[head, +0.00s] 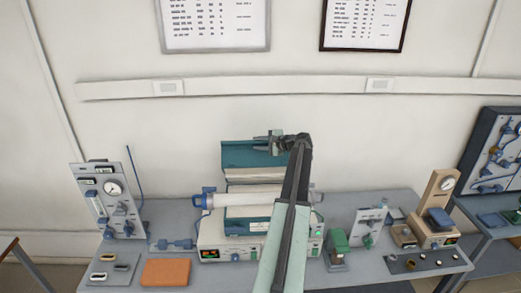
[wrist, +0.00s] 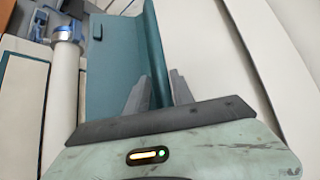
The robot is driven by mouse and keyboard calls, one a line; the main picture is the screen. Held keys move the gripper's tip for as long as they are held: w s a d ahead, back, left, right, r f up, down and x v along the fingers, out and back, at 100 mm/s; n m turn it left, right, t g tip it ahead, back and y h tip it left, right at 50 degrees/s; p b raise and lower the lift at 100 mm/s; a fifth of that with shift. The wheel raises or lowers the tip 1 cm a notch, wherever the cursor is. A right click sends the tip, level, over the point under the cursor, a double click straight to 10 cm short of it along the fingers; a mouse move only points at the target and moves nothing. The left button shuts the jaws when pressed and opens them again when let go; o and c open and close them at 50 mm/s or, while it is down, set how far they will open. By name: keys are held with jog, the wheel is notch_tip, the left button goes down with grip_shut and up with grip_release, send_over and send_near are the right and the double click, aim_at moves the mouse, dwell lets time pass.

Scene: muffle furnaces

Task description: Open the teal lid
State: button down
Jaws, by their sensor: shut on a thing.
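The teal lid (head: 240,153) stands raised at the back of a white tube furnace (head: 213,235) in the head view. Its teal face (wrist: 120,55) fills the upper middle of the wrist view, with a small dark handle block on it. My gripper (head: 272,146) is at the lid's upper right edge. In the wrist view my gripper (wrist: 158,92) has its two fingers on either side of the lid's edge, shut on it. A white tube (head: 245,197) with a blue end fitting (head: 203,198) lies across the furnace. My arm hides part of the furnace's right side.
An orange slab (head: 166,272) and a gauge panel (head: 108,200) are on the bench to the left. A green device (head: 338,246) and a gauge stand (head: 438,205) are to the right. The wall (head: 190,120) is close behind the lid.

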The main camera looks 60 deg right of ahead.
jog(key=shift+w+d+r, duration=0.2)
jog(key=shift+w+d, duration=0.15)
jog(key=shift+d, duration=0.25)
jog(key=shift+w+d+r, duration=0.15)
jog(key=shift+w+d, duration=0.15)
jog(key=shift+d, duration=0.25)
jog(key=c, duration=1.4)
grip_release()
jog(key=shift+o, duration=0.2)
jog(key=shift+s, duration=0.1)
jog(key=p+v, duration=0.3)
jog(key=v, duration=0.4)
jog(key=shift+s+a+r, duration=0.15)
jog(key=shift+s+r, duration=0.05)
jog(key=shift+s, duration=0.05)
